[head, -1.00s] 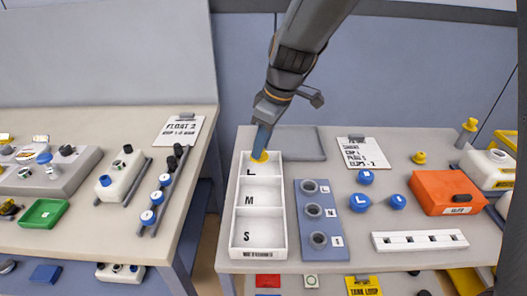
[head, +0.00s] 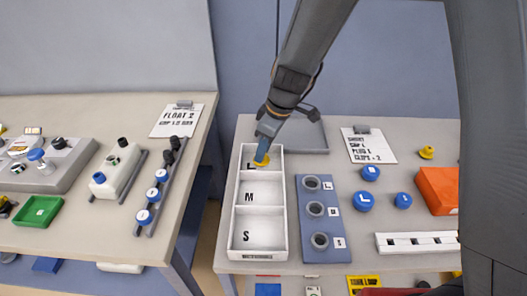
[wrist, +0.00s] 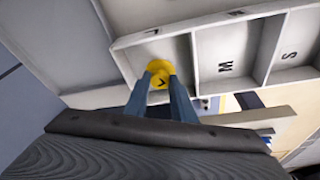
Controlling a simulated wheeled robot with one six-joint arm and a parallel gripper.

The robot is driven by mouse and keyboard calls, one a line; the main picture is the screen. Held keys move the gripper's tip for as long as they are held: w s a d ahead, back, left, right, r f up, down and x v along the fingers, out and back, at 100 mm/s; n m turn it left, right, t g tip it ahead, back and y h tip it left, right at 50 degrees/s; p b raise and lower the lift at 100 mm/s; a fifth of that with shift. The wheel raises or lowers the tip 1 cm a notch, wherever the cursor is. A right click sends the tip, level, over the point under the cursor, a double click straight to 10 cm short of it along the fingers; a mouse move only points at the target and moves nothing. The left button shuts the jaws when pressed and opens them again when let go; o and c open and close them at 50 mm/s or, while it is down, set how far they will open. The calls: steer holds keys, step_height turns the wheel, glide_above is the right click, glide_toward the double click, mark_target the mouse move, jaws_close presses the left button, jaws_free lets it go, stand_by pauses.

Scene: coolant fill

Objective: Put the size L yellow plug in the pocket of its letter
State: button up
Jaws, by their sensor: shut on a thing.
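The yellow plug (wrist: 160,77) is between the fingertips of my gripper (wrist: 162,90) in the wrist view, and the gripper is shut on it. That pocket bears the letter L, partly hidden by the plug; the pockets below are marked M and S. The plug is over or in the L pocket; I cannot tell whether it touches the floor.
Right of the tray is a blue-grey plate (head: 325,247) with several ringed holes. Blue caps (head: 363,202), a white slotted bar (head: 417,242), an orange box (head: 437,190) and a clipboard (head: 368,146) lie further right. A grey panel (head: 298,137) lies behind the tray.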

steer(key=shift+f, duration=0.65)
steer(key=shift+f, duration=0.15)
steer(key=o, duration=1.1)
steer(key=shift+c, duration=0.2)
steer(key=shift+r, duration=0.55)
steer(key=b+v, duration=0.3)
steer(key=v, duration=0.8)
steer(key=s+d+f+m+h, duration=0.1)
steer(key=s+d+f+m, duration=0.1)
steer(key=s+d+m, duration=0.2)
steer(key=s+d+f+m+h, duration=0.1)
steer(key=s+d+m, duration=0.3)
steer(key=d, duration=0.6)
steer(key=s+d+f+m, duration=0.3)
steer(key=s+d+m, duration=0.2)
steer(key=d+m, duration=0.1)
steer(key=shift+d+f+h, duration=0.4)
steer(key=shift+d, duration=0.4)
